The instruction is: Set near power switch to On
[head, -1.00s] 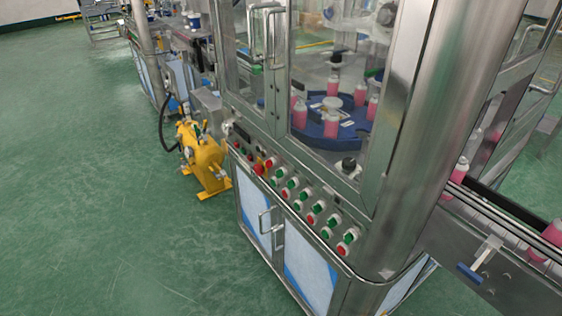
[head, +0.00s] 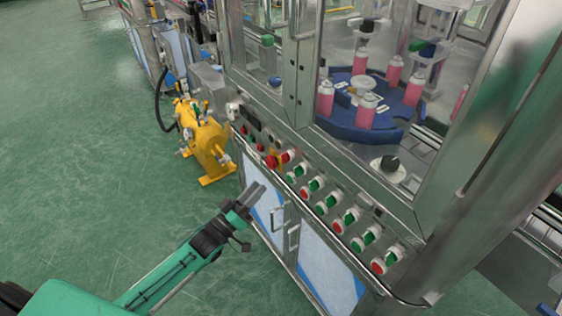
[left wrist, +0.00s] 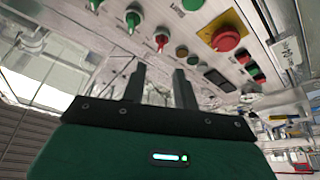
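The control panel (head: 325,204) on the front of the machine carries pairs of red and green buttons or knobs. A red mushroom button (head: 271,161) sits near its left end, with small dark and red controls beside it. I cannot tell which control is the near power switch or how it is set. My left gripper (head: 257,189) is in front of the panel's left part, apart from it and empty. In the left wrist view its two fingers (left wrist: 160,75) stand apart, below the panel's knobs and the red mushroom button (left wrist: 228,36). My right gripper is not in view.
A yellow machine (head: 205,141) stands on the green floor left of the cabinet. Cabinet door handles (head: 292,238) stick out below the panel. Behind the glass, a blue turntable (head: 350,125) carries pink cans. The floor at left is clear.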

